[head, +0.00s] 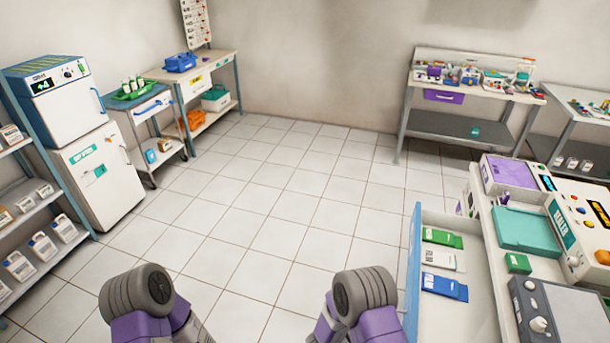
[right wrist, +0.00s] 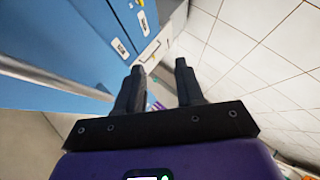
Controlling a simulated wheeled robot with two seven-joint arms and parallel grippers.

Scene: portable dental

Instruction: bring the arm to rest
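Both my arms show at the bottom of the head view as grey and purple links: my left arm (head: 140,293) at the lower left and my right arm (head: 363,294) just left of the open drawer (head: 416,250). Neither gripper shows in the head view. In the right wrist view my right gripper (right wrist: 160,67) has its two dark fingers apart with nothing held between them. A blue cabinet front (right wrist: 75,35) with white labels is beside the fingers on the left. The left gripper is out of view.
The open drawer holds green, white and blue packets (head: 443,286). A counter with devices and a teal tray (head: 525,232) stands right of it. A fridge (head: 100,175), shelves and a cart (head: 150,108) line the left. Benches stand at the back. The tiled floor (head: 290,190) between is clear.

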